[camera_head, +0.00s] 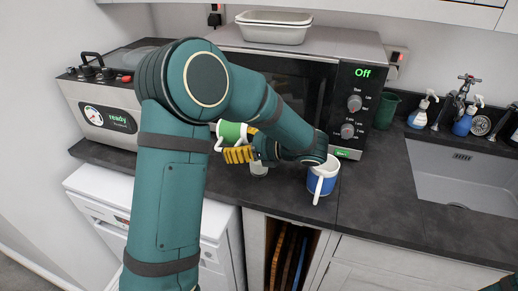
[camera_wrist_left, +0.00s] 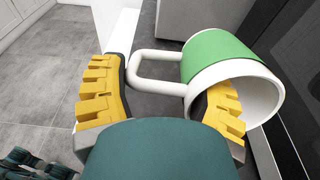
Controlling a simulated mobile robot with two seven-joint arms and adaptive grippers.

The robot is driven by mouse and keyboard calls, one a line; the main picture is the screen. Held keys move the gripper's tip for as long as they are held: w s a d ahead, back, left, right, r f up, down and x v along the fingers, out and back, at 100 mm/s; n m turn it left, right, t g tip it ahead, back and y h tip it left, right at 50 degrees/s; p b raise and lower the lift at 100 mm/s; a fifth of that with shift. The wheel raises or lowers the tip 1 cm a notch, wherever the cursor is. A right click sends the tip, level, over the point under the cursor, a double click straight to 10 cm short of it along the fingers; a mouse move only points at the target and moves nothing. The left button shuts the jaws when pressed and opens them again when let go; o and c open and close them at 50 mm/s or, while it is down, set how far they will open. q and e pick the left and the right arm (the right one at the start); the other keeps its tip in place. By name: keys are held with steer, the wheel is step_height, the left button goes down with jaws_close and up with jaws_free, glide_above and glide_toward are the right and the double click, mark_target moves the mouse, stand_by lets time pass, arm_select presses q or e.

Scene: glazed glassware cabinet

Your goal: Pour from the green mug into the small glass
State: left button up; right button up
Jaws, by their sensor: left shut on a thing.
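The green mug (camera_head: 230,131) has white ends and a white handle. It is held up over the counter in front of the microwave and lies tilted on its side. It also shows in the left wrist view (camera_wrist_left: 222,52), its white rim towards the camera. My left gripper (camera_head: 240,154) is shut on it, with one yellow finger at the mouth and the other by the handle; the wrist view shows both fingers (camera_wrist_left: 163,103). A small glass (camera_head: 258,169) stands on the counter just below the gripper, partly hidden. No liquid is visible. My right gripper is out of view.
A blue and white mug (camera_head: 322,180) stands right of the glass, close to my left wrist. The microwave (camera_head: 345,95) stands behind. A dark green cup (camera_head: 386,110), spray bottles (camera_head: 419,114) and the sink (camera_head: 455,180) are to the right. Counter before the sink is clear.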

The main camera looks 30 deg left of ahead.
arm_select(q)
steer(key=shift+w+d+r+g+y+p, duration=0.15)
steer(key=shift+d+y+p, duration=0.15)
steer(key=shift+y, duration=0.25)
steer(key=shift+s+d+r+g+y+p, duration=0.15)
steer(key=shift+y+p, duration=0.15)
steer(key=shift+y, duration=0.25)
stand_by(0.5)
